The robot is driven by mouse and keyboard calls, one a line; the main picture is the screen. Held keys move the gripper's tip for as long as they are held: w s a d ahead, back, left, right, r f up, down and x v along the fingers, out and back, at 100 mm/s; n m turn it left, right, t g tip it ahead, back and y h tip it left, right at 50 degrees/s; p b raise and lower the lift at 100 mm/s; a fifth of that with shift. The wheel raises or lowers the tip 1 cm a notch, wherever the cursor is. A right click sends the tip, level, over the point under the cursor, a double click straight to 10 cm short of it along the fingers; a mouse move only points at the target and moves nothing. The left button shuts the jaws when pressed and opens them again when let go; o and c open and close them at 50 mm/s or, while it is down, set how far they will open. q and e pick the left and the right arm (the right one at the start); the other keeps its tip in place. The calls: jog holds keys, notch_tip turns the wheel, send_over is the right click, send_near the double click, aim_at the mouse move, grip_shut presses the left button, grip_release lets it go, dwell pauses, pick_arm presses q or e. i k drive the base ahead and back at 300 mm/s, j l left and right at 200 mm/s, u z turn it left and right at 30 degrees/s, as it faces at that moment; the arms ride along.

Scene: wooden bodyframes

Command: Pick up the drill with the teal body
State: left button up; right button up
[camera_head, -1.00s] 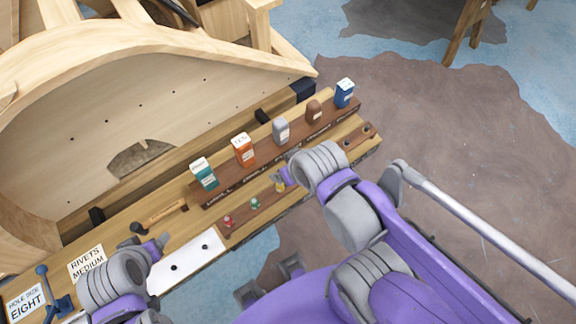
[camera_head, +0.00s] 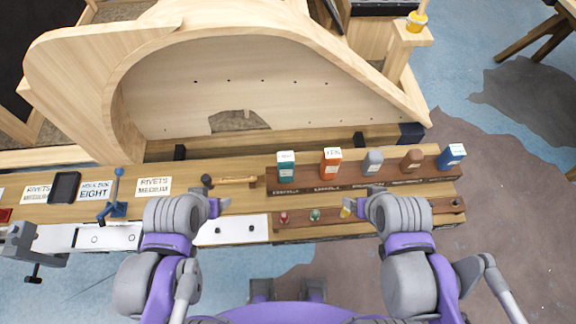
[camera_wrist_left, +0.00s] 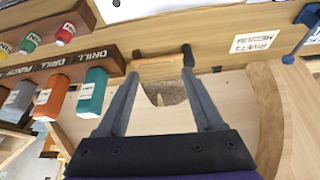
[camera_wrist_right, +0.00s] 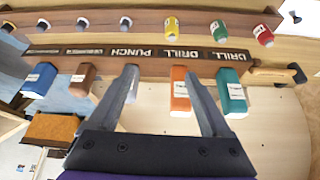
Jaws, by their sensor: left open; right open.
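The teal-bodied drill (camera_head: 286,165) stands upright in the left end of the brown rack (camera_head: 275,188), above a "DRILL" label. It shows clearly in the right wrist view (camera_wrist_right: 230,93) and the left wrist view (camera_wrist_left: 93,92). My left gripper (camera_head: 218,206) is open and empty, left of the teal drill and nearer my body, by the wooden-handled tool. My right gripper (camera_head: 364,203) is open and empty, right of the teal drill, in front of the grey tool. In the right wrist view its fingers overlap the row between the grey and orange tools.
An orange tool (camera_head: 331,162), grey tool (camera_head: 373,162), brown tool (camera_head: 412,160) and blue tool (camera_head: 452,156) stand right of the teal one. Small red (camera_head: 284,217), green (camera_head: 315,214) and yellow (camera_head: 346,209) pieces sit in front. A curved wooden frame (camera_head: 270,45) rises behind.

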aim_at(286, 160)
jog(key=u, duration=2.15)
jog(key=k+z, duration=0.1)
jog(key=z, duration=1.85)
jog(key=l+u, duration=0.1)
jog(key=l, duration=1.25)
